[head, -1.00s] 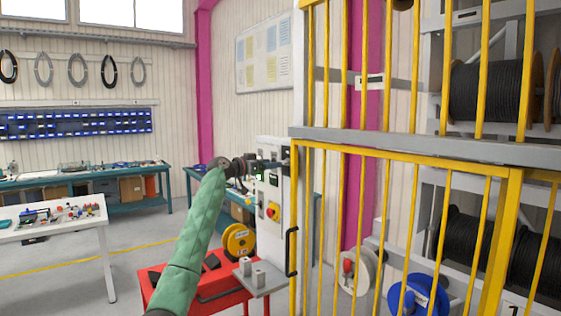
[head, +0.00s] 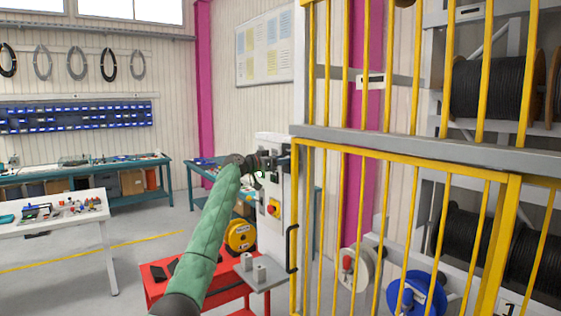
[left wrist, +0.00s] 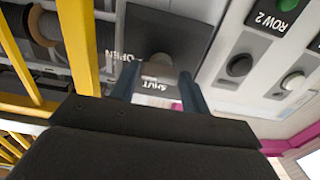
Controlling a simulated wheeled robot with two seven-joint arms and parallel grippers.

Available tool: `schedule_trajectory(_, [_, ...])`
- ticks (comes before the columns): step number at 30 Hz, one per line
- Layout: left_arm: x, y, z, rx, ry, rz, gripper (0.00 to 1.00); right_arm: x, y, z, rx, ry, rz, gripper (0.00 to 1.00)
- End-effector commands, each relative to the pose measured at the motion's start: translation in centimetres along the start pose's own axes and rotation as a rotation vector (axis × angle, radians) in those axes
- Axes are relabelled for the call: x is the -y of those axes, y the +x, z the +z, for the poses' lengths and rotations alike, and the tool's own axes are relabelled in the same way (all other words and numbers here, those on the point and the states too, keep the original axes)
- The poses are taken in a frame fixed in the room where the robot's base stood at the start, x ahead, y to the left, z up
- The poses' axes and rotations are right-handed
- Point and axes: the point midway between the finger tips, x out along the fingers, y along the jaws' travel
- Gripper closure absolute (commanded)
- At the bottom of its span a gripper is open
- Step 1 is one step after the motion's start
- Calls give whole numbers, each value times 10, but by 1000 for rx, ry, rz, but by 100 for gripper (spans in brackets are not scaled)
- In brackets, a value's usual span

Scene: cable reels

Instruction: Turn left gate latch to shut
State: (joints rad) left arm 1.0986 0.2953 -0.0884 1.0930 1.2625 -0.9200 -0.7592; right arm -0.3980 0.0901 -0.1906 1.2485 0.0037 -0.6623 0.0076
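The left gate latch shows in the left wrist view as a dark plate (left wrist: 185,35) with the words OPEN and SHUT and a grey rounded knob (left wrist: 160,62). My left gripper (left wrist: 157,80) has its two dark fingers apart, one on each side of the knob; I cannot tell whether they touch it. The word SHUT shows between the fingers. In the head view my left gripper (head: 279,160) is at the gate post, by the panel's top, and largely hides the latch. The yellow barred gate (head: 400,150) is just to the right. My right gripper is not in view.
A white control panel (head: 268,225) with a red-and-yellow switch stands beside the gate. Cable reels (head: 490,88) sit behind the gate bars.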

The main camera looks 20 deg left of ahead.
Motion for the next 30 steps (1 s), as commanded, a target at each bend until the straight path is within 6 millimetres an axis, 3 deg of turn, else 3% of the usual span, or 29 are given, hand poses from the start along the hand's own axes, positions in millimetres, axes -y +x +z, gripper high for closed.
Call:
schedule_trajectory(1, [0,0,0,0,0,0,64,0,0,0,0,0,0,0])
schedule_trajectory(4, [0,0,0,0,0,0,83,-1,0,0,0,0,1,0])
schedule_trajectory(16, [0,0,1,-1,-62,-1,83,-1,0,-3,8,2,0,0])
schedule_trajectory(20, [1,0,1,-2,-138,0,83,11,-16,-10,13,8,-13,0])
schedule_trajectory(30, [2,0,1,-3,-441,0,83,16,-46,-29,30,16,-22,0])
